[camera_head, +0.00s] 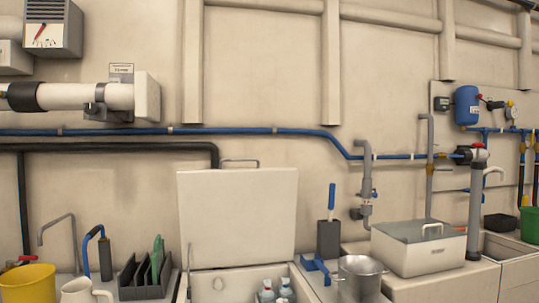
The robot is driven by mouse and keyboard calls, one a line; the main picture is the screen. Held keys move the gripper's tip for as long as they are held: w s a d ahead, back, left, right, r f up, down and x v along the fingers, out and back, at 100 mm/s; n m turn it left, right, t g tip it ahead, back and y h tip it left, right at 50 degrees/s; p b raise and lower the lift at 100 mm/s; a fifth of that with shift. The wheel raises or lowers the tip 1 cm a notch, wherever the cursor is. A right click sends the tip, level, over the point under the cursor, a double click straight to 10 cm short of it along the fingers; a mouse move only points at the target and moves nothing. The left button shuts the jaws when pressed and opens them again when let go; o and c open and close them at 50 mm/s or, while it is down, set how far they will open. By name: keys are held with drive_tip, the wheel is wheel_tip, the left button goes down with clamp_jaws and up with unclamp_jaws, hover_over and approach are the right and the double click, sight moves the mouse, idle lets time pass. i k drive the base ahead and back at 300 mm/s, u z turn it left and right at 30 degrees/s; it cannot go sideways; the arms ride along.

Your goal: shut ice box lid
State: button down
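The ice box lid (238,215) is a pale, squarish panel that stands open and upright against the wall, in the lower middle of the head view. A thin grey handle (240,162) shows at its top edge. Below it is the open ice box (225,286), with several bottles (275,292) inside near its right side. The lower part of the box is cut off by the picture's bottom edge. A thin grey rod (190,262) stands at the lid's lower left. My gripper is not in this view.
Left of the box are a yellow bucket (28,284), a white jug (82,291) and a dark rack (146,280). To the right are a blue-handled tool (330,230), a metal pot (360,277) and a pale bin (418,250). Pipes run along the wall behind.

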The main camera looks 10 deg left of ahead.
sight(241, 217)
drive_tip(key=u, duration=0.85)
drive_tip(key=i, duration=1)
